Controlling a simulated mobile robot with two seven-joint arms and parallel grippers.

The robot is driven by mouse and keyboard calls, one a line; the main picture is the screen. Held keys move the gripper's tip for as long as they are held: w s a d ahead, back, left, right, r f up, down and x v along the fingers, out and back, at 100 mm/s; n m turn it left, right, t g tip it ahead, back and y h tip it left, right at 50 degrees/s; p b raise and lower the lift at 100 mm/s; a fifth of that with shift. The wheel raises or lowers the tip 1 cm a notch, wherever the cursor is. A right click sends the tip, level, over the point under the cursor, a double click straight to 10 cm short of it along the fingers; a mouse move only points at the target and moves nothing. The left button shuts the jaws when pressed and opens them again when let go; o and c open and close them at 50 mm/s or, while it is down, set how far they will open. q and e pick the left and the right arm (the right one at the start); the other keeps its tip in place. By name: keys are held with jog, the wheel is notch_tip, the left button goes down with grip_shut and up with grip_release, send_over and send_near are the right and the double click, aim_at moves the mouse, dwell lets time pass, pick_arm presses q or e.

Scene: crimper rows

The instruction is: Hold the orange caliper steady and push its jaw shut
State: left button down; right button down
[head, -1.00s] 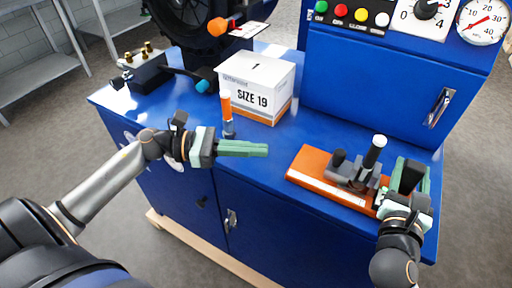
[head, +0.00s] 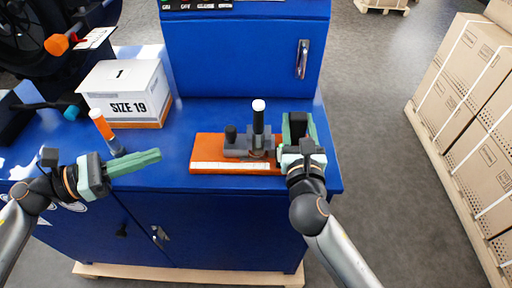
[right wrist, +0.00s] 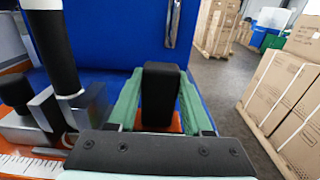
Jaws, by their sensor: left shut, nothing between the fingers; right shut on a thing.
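The orange caliper (head: 205,155) lies on the blue bench top near its front edge, with a white scale strip along its front. A grey metal jaw block with an upright black, white-topped handle (head: 258,118) and a short black knob (head: 231,134) stands on it. My right gripper (head: 299,128) is shut on a black upright block at the caliper's right end. In the right wrist view that black block (right wrist: 160,92) stands between the green fingers, with the handle (right wrist: 52,42) to the left. My left gripper (head: 158,158) is shut and empty, left of the caliper and apart from it.
A white box marked SIZE 19 (head: 125,90) stands at the back left. An orange-and-grey bottle-like tool (head: 103,128) stands close behind my left gripper. Bench top is clear between the box and caliper. Stacked cartons (head: 470,120) stand on the floor at right.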

dwell(0.7)
jog(key=shift+c, duration=1.2)
grip_release()
jog(key=shift+r, duration=0.1)
notch_tip(320, 180, up, 10)
jog(key=shift+f, duration=0.1)
